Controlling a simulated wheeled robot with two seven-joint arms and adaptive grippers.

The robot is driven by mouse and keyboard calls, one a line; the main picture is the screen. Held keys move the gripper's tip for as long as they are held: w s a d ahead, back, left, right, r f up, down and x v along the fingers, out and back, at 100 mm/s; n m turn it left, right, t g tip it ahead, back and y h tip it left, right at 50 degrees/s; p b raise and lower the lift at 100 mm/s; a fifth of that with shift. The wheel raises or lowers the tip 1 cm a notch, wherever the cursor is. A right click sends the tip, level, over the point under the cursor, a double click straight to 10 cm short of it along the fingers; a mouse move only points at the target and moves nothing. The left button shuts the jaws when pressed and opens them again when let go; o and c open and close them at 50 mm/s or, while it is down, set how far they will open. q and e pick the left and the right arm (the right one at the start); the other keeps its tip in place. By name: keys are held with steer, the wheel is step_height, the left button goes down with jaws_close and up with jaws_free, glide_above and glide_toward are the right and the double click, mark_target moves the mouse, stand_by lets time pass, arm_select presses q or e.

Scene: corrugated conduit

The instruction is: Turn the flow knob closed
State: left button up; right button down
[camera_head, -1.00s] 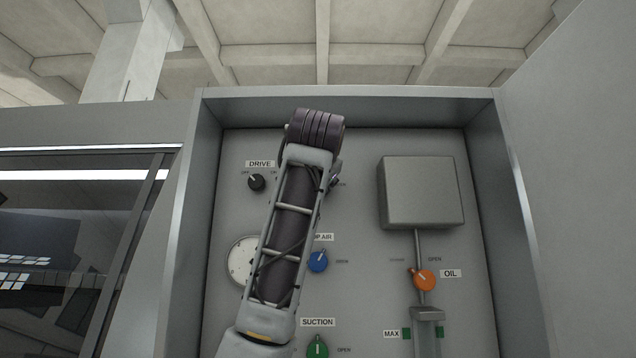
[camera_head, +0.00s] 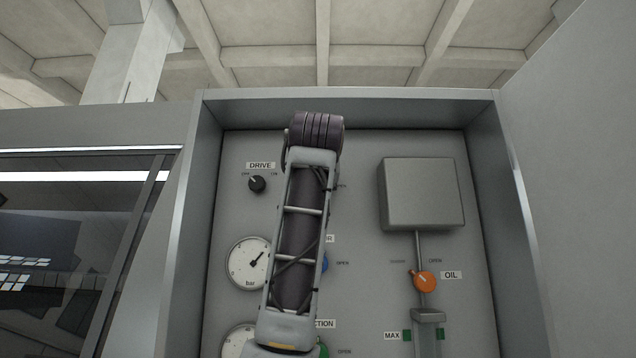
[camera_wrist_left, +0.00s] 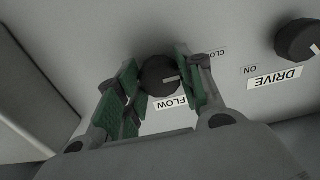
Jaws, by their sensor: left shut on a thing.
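The flow knob (camera_wrist_left: 158,77) is a round black knob with a pale pointer mark, seen in the left wrist view above the FLOW label. The mark points to the right in that view. My left gripper (camera_wrist_left: 155,62) has its green-padded fingers shut on the knob, one on each side. A label starting "CLO" is partly covered by the right-hand finger. In the head view my left arm covers the knob and the gripper. My right gripper is in neither view.
The drive knob (camera_head: 257,184) sits on the panel left of my arm. A pressure gauge (camera_head: 240,264), a partly covered blue knob (camera_head: 325,263) and an orange oil knob (camera_head: 425,282) are lower. A grey box (camera_head: 421,192) sticks out at right. The recess has raised side walls.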

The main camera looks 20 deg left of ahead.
arm_select(q)
steer(key=shift+w+f, duration=0.1)
steer(key=shift+f, duration=0.1)
steer(key=o, duration=1)
steer(key=shift+r, duration=0.15)
steer(key=shift+o, duration=0.2)
steer(key=shift+s, duration=0.2)
steer(key=v, duration=1.1)
steer(key=shift+s+d, duration=0.2)
steer(key=shift+s, duration=0.15)
